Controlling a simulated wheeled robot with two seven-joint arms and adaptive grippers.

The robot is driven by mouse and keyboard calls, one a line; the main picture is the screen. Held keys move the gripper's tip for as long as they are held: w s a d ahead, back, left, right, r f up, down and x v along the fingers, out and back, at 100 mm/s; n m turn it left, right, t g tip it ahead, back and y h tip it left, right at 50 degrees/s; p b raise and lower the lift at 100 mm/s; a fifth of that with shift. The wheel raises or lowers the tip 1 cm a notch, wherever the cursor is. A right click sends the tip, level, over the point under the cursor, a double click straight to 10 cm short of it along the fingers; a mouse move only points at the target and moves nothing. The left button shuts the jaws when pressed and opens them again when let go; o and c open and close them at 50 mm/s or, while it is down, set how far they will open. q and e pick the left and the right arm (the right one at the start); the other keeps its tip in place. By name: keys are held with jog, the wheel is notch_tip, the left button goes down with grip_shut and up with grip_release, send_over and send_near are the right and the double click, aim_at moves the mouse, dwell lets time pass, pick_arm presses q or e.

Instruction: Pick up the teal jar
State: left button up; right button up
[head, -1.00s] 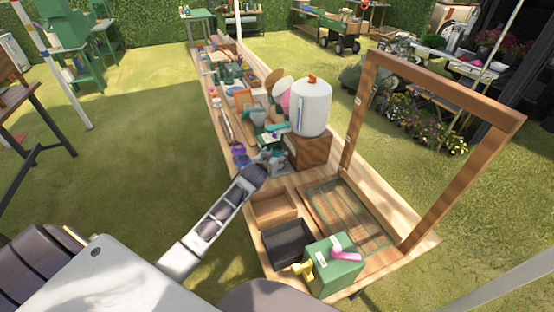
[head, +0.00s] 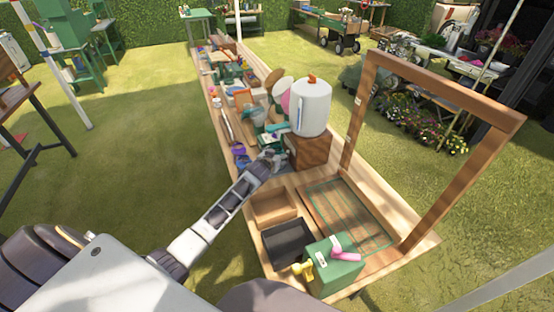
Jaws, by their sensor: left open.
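A teal-green item (head: 268,140) stands on the long wooden table (head: 372,205), just behind my left gripper; it is too small and partly hidden for me to tell surely whether it is the teal jar. My left gripper (head: 273,156) is small in the head view, open, at the table's left side beside the wooden block under the white dispenser. I cannot tell whether its fingers touch anything. My right gripper is not in view.
The white dispenser (head: 310,108) stands on a wooden block (head: 310,153) right of the gripper. Purple items (head: 240,155) lie to the left.

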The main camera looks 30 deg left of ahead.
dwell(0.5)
pick_arm(q)
jog(key=c, duration=1)
jog(key=shift+s+d+r, duration=0.1)
jog(key=shift+s+r, duration=0.55)
jog(key=shift+r, duration=0.1)
jog(key=r+v, duration=0.1)
jog(key=v, duration=1.3)
jog(key=shift+w, duration=0.15)
